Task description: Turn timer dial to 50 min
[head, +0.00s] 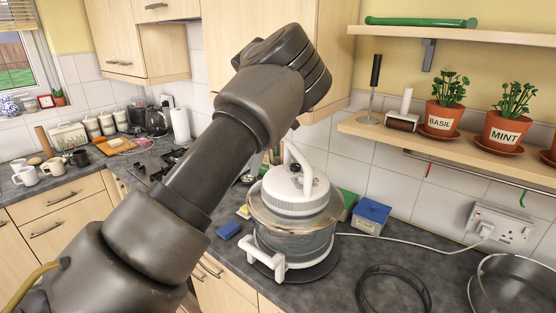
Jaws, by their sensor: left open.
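A round white-lidded appliance (294,210) with a clear bowl and white handles stands on the dark worktop, right of centre. A small dark knob (296,169) shows on top of its lid, under the arched white handle. No dial numbers or minute marks are readable, and I cannot tell whether this knob is the timer dial. My left arm (235,130) rises from the bottom left across the middle, its dark end above and behind the appliance. The left gripper's fingers are hard to make out and nothing shows held. My right gripper is out of view.
A blue sponge (228,230) and a blue box (371,214) flank the appliance. A white cable runs to a wall socket (501,225). A dark ring (393,290) and a metal basin (515,285) lie to the right. A shelf (460,150) with potted herbs hangs above.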

